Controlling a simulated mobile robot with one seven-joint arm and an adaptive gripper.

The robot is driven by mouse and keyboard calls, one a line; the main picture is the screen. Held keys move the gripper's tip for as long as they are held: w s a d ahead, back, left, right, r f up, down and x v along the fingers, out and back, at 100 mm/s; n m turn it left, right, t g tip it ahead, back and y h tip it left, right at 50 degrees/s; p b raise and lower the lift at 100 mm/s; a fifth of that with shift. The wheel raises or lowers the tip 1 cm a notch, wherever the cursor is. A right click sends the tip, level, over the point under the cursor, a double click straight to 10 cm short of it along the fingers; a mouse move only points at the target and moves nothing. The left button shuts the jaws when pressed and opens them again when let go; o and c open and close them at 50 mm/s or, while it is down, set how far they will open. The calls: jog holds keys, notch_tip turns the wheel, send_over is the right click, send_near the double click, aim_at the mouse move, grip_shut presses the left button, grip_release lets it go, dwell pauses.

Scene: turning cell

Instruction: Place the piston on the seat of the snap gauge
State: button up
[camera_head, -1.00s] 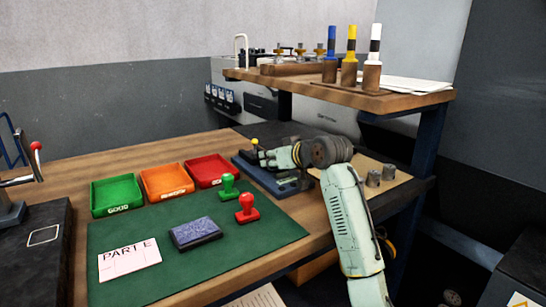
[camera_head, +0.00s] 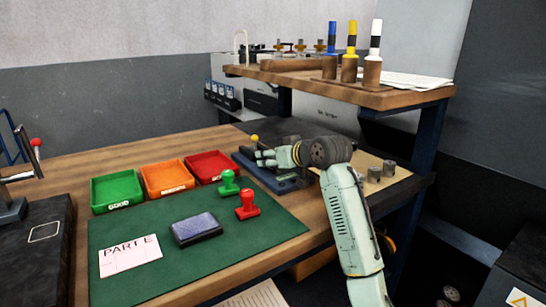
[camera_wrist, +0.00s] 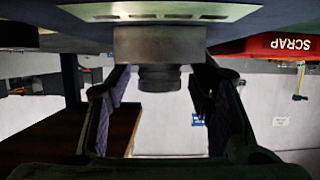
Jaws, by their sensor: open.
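The snap gauge (camera_head: 290,186) is a dark blue base with a yellow knob, beside the red tray on the bench. My gripper (camera_head: 262,158) is level and low over it, its fingers pointing left. In the wrist view a grey cylinder, seemingly the piston (camera_wrist: 160,45), meets the gauge's dark blue base (camera_wrist: 270,18), with a narrower dark part beyond it. My fingers (camera_wrist: 160,110) stand apart on both sides of it, with visible gaps. The exact contact with the seat is hidden. In the head view my arm hides the piston.
Two grey cylinders (camera_head: 374,174) stand on a tan mat right of my wrist. Green (camera_head: 117,203), orange (camera_head: 167,190) and red (camera_head: 211,180) trays line the green mat's back edge. Green (camera_head: 229,182) and red (camera_head: 247,204) stamps stand near the gauge. A wooden shelf (camera_head: 410,101) overhangs behind.

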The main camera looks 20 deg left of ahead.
jog(key=shift+r, duration=0.25)
jog(key=b+v, duration=0.2)
jog(key=v, duration=0.9)
jog(key=shift+s+d, duration=0.1)
jog(key=shift+d, duration=0.05)
jog(key=shift+s+d+r, duration=0.15)
jog(key=shift+d+r, duration=0.05)
